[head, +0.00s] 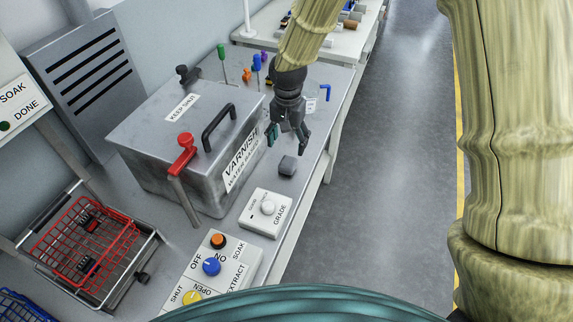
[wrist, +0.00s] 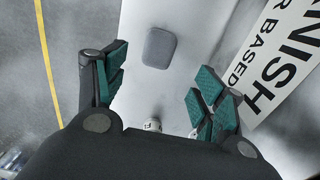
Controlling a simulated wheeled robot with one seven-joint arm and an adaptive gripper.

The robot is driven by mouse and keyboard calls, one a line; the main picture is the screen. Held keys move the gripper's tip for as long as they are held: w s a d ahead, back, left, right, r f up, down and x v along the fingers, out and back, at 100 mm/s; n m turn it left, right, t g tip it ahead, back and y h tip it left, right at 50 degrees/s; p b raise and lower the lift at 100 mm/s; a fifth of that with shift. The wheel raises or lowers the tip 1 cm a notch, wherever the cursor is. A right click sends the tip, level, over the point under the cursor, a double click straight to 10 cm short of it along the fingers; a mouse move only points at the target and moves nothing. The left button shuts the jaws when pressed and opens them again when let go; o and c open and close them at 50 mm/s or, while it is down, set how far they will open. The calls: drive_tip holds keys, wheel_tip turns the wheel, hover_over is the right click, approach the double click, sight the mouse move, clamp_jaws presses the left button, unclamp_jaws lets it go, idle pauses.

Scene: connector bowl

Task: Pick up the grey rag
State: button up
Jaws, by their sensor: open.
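The grey rag (head: 287,166) looks like a small dark grey folded pad. It lies on the light grey bench top, to the right of the metal varnish tank. In the wrist view the rag (wrist: 159,47) lies ahead of my fingers, between their lines and a little left of centre. My gripper (head: 287,138) hangs above the bench, just beyond the rag in the head view. Its teal-padded fingers (wrist: 158,88) are spread apart with nothing between them. The rag is fully visible and apart from the fingers.
The varnish tank (head: 190,135) with its black handle stands close left of my gripper. A grade dial box (head: 265,213) sits nearer on the bench, with a soak control panel (head: 213,268) below it. A red wire basket (head: 85,245) is at left. The bench's right edge is close.

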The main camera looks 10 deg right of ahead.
sight(288, 161)
wheel_tip(288, 161, down, 4)
drive_tip(key=shift+d+r+p, duration=0.15)
drive_tip(key=shift+r+p, duration=0.1)
drive_tip(key=shift+p, duration=0.05)
drive_tip(key=shift+s+f+p, duration=0.2)
drive_tip(key=shift+f+p, duration=0.2)
drive_tip(key=shift+f, duration=0.35)
drive_tip(key=shift+f+p, duration=0.65)
drive_tip(key=shift+f, duration=1.35)
drive_tip(key=shift+c, duration=0.4)
drive_tip(key=c, duration=0.9)
